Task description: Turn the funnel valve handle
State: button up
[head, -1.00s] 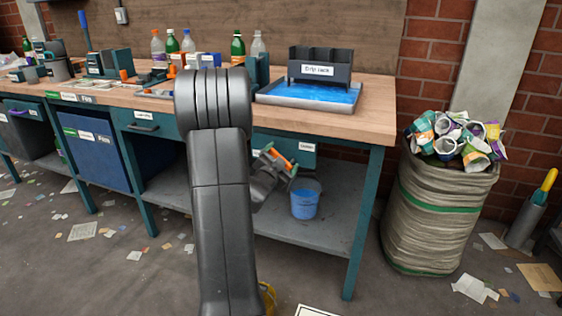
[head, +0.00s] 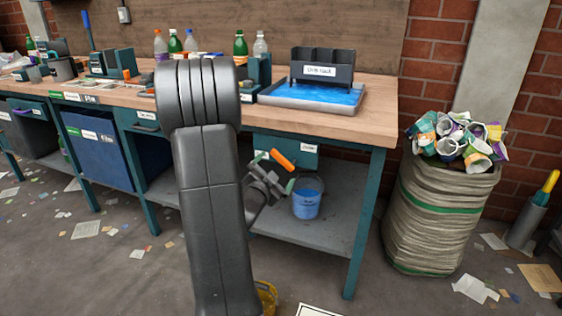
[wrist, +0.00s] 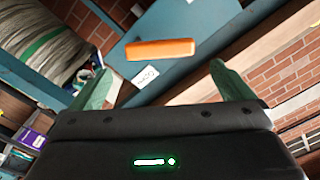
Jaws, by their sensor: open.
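An orange bar (head: 282,159) is by the tips of my gripper (head: 276,172), in front of the bench's right drawer. In the wrist view the orange bar (wrist: 160,49) lies crosswise just beyond and between the two green fingers of my gripper (wrist: 165,85). My gripper is open, with gaps between the bar and both fingers. I cannot tell what supports the bar or whether it is the valve handle. No funnel can be made out clearly. A teal fixture with a small orange part (head: 126,74) stands on the bench; my arm hides part of the bench top.
The wooden bench (head: 380,92) holds bottles and a blue-floored tray (head: 310,105) with a dark rack (head: 321,67). A blue bucket (head: 308,204) stands on the lower shelf. A full sack (head: 440,215) stands at the right. Floor between bench and sack is fairly narrow.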

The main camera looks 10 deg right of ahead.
jog(key=v, duration=0.6)
jog(key=shift+p, duration=0.3)
jog(key=shift+a, duration=0.15)
